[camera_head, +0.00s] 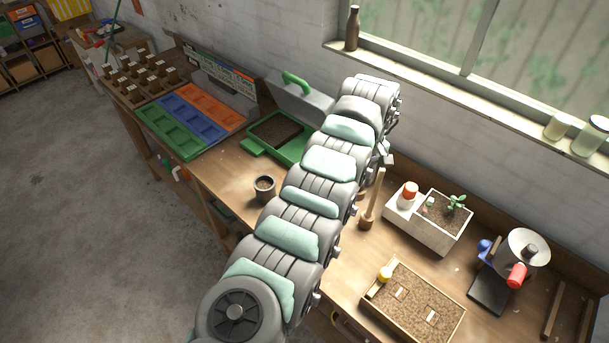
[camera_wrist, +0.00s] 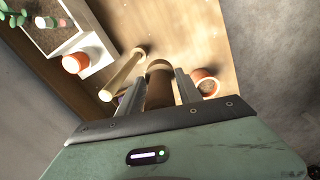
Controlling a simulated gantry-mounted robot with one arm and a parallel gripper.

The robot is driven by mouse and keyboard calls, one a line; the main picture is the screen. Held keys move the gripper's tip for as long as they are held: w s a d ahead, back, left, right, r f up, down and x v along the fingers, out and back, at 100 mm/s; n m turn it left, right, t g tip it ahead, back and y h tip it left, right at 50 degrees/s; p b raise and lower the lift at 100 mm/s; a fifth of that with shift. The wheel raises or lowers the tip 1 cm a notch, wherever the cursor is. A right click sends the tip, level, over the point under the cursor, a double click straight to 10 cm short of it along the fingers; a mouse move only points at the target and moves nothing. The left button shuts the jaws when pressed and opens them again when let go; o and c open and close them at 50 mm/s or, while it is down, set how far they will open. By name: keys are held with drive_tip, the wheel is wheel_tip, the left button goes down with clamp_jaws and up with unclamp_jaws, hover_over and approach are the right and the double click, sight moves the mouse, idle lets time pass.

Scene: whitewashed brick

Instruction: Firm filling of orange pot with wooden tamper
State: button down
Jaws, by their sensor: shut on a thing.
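In the wrist view my gripper (camera_wrist: 166,78) is shut on a brown cylinder (camera_wrist: 160,92), which looks like the wooden tamper; its far end is partly hidden by the fingers. In the head view my arm hides the gripper, the held piece and the orange pot.
A pale wooden stick with a wider foot (camera_head: 371,205) stands upright close by; the wrist view shows it left of my gripper (camera_wrist: 122,75). A white planter box (camera_head: 430,230) and shallow tray (camera_head: 415,305) lie to the right. A dark pot (camera_head: 264,189) stands left of my arm.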

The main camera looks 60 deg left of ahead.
drive_tip(key=s+a+f+n, duration=0.3)
drive_tip(key=s+a+n, duration=0.3)
drive_tip(key=s+a, duration=0.6)
drive_tip(key=f+b, duration=0.1)
drive_tip(key=f, duration=0.1)
drive_tip(key=f+b, duration=0.1)
drive_tip(key=f, duration=0.1)
drive_tip(key=d+f, duration=0.1)
drive_tip(key=f, duration=0.2)
drive_tip(key=shift+s+f+b, duration=0.1)
drive_tip(key=shift+s+b, duration=0.25)
drive_tip(key=shift+b, duration=0.05)
drive_tip(key=shift+s+f, duration=0.1)
drive_tip(key=shift+f, duration=0.1)
drive_tip(key=shift+f+b, duration=0.5)
drive_tip(key=shift+f, duration=0.65)
idle(0.4)
drive_tip(key=shift+r, duration=0.1)
wheel_tip(320, 180, up, 11)
drive_tip(key=p, duration=0.5)
idle(0.8)
idle(0.5)
